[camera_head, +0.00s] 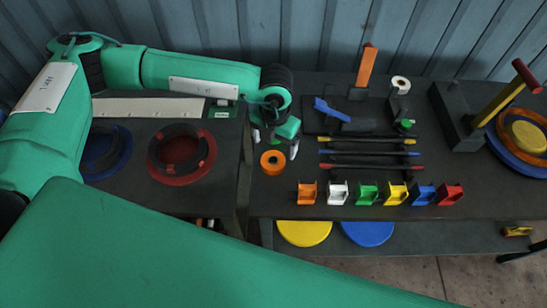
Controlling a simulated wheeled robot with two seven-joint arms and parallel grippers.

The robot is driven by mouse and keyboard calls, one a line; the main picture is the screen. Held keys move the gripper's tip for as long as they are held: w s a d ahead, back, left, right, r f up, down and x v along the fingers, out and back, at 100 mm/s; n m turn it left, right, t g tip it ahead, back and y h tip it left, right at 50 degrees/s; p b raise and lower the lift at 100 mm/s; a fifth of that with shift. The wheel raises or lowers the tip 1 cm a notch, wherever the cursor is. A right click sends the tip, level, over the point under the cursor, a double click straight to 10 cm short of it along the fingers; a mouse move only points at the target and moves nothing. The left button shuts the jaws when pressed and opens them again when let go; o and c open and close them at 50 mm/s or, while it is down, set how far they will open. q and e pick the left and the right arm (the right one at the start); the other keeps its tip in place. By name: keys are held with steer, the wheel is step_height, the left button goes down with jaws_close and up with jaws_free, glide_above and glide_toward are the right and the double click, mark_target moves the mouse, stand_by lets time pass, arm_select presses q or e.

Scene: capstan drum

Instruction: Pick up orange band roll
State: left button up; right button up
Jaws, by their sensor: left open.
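The orange band roll (272,162) lies flat near the left edge of the right-hand dark table. My right gripper is not in view.
Several coloured holders (366,194) stand along the front of the table. Dark rods (366,152), a blue tool (331,110) and a white roll (400,85) lie right of the roll. A gap separates the left table (215,178), which holds a red ring (181,178).

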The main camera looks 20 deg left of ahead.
mark_target(273, 158)
arm_select(q)
steer(key=shift+w+f, duration=0.2)
steer(key=shift+f, duration=0.9)
steer(key=shift+s+a+f+p, duration=0.1)
steer(key=shift+f+p, duration=0.75)
steer(key=shift+p, duration=0.05)
step_height(273, 158, down, 3)
steer(key=shift+a+f+p, duration=0.1)
steer(key=shift+f+p, duration=0.1)
steer(key=shift+p, duration=0.45)
steer(key=shift+f, duration=0.25)
steer(key=c, duration=1.1)
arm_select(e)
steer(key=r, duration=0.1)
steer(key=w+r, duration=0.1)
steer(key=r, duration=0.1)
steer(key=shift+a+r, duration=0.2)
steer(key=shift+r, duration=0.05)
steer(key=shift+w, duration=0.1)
